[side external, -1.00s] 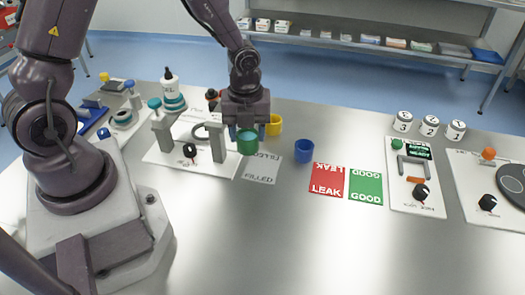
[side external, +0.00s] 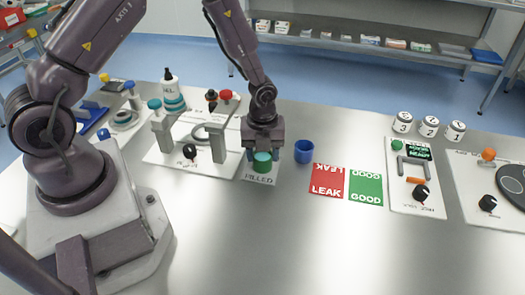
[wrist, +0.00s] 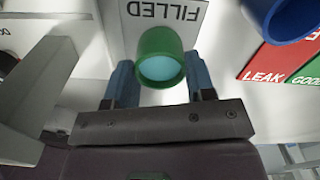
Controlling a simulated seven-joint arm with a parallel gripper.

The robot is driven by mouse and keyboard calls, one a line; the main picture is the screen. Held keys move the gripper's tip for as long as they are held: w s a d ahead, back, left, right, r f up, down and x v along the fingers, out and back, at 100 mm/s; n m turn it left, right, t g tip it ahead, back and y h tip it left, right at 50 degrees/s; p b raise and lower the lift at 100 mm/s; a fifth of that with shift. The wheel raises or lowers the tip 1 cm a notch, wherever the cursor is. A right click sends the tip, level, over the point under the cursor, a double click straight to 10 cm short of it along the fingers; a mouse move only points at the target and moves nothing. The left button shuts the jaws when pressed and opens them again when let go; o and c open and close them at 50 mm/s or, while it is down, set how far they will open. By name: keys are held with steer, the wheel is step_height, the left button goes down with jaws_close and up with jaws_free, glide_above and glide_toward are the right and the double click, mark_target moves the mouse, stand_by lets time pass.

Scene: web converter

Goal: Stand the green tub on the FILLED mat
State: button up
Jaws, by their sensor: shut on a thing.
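The green tub (side external: 262,163) is upright with a pale teal surface inside; it also shows in the wrist view (wrist: 158,40). My gripper (side external: 262,152) is shut on the green tub, with a finger on each side of it in the wrist view (wrist: 162,75). The white FILLED mat (side external: 258,180) lies beneath the tub, its lettering showing in the wrist view (wrist: 190,12). The tub is over the mat; I cannot tell whether its base touches it. My gripper hides the back of the mat.
A blue tub (side external: 303,152) stands close on the right. The red LEAK mat (side external: 327,182) and green GOOD mat (side external: 366,188) lie farther right. A white station with grey posts (side external: 218,148) stands close on the left. The table in front is clear.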

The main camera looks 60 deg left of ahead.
steer(key=o, duration=0.9)
steer(key=shift+f, duration=0.1)
steer(key=shift+o, duration=0.2)
steer(key=s+r+n+t+y, duration=0.1)
steer(key=s+r+n, duration=0.15)
steer(key=r, duration=0.85)
steer(key=s+r+n+t, duration=0.1)
steer(key=r+n, duration=0.3)
steer(key=r, duration=0.7)
steer(key=s+d+r+n+t, duration=0.1)
steer(key=s+r+n, duration=0.4)
steer(key=s+n, duration=0.2)
steer(key=s+d+r+n+t+h, duration=0.1)
steer(key=s+r+n, duration=0.4)
steer(key=n, duration=0.5)
steer(key=shift+s+t, duration=0.8)
steer(key=shift+s, duration=0.05)
steer(key=shift+r+n, duration=0.1)
steer(key=shift+n, duration=0.15)
